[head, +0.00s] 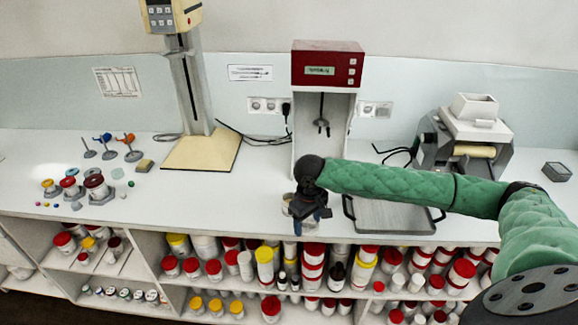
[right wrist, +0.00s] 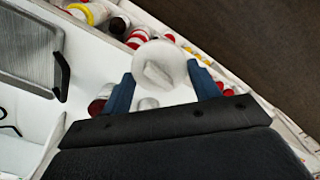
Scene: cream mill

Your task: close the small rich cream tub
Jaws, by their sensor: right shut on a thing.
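My right gripper (head: 311,222) points down at the front edge of the counter, left of the grey tray. In the right wrist view its blue fingers (right wrist: 163,78) are shut on a round white piece (right wrist: 160,58), which looks like a lid with a pale raised bar across its top. A small pale tub or cup (head: 287,200) shows just left of the gripper and is partly hidden by it. I cannot tell whether it is the rich cream tub. A whitish thing (right wrist: 147,103) shows below the held piece. My left gripper is not in view.
A grey tray with dark handles (head: 395,215) lies right of the gripper. A red-topped machine (head: 327,65) stands behind it. Shelves below the counter hold many jars (head: 265,262). Small stands and pots (head: 95,185) are at the left. The counter (head: 235,195) left of the gripper is clear.

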